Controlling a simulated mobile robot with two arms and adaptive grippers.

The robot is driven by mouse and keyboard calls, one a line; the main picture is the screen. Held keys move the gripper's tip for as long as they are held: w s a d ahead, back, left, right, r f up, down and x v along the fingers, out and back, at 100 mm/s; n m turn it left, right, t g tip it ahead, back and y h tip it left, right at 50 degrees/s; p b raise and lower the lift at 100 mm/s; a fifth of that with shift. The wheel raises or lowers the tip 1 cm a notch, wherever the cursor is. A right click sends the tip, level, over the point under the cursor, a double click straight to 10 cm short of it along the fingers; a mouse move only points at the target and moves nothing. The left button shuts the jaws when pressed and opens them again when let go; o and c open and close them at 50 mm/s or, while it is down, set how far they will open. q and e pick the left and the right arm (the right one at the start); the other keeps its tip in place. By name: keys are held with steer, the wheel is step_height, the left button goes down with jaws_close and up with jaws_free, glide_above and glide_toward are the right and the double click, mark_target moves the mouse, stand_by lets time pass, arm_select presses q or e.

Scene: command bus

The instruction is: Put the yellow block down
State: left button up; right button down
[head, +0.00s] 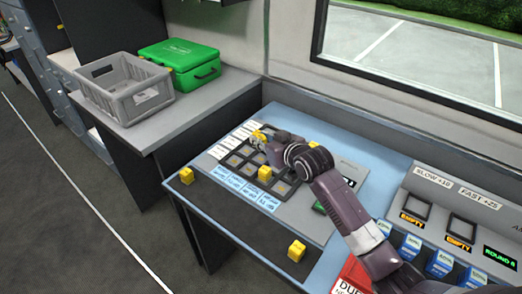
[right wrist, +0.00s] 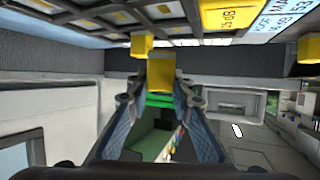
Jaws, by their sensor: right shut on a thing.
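My right gripper (head: 266,140) is at the far side of the grid board (head: 234,184) on the blue table. It is shut on a yellow block (head: 257,136), partly hidden by the gripper in the head view. In the right wrist view the held block (right wrist: 161,72) sits between the fingertips of the gripper (right wrist: 160,90), close to the board's dark grid. I cannot tell whether it touches the board. Another yellow block (head: 265,173) stands on the grid nearer the front. My left gripper is not in view.
More yellow blocks stand at the table's left corner (head: 187,175) and front edge (head: 297,250). A grey crate (head: 125,90) and a green case (head: 180,60) are on the side counter. A console (head: 460,215) with blue-labelled parts stands at right.

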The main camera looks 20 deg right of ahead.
mark_target(261, 159)
steer(key=shift+f, duration=2.35)
steer(key=shift+f, duration=0.15)
steer(key=c, duration=1.7)
jaws_free()
steer(key=shift+s+r, duration=0.1)
steer(key=shift+r, duration=0.1)
steer(key=v, duration=1.1)
steer(key=shift+s+d+r, duration=0.1)
steer(key=shift+s+d, duration=0.05)
steer(key=shift+s, duration=0.25)
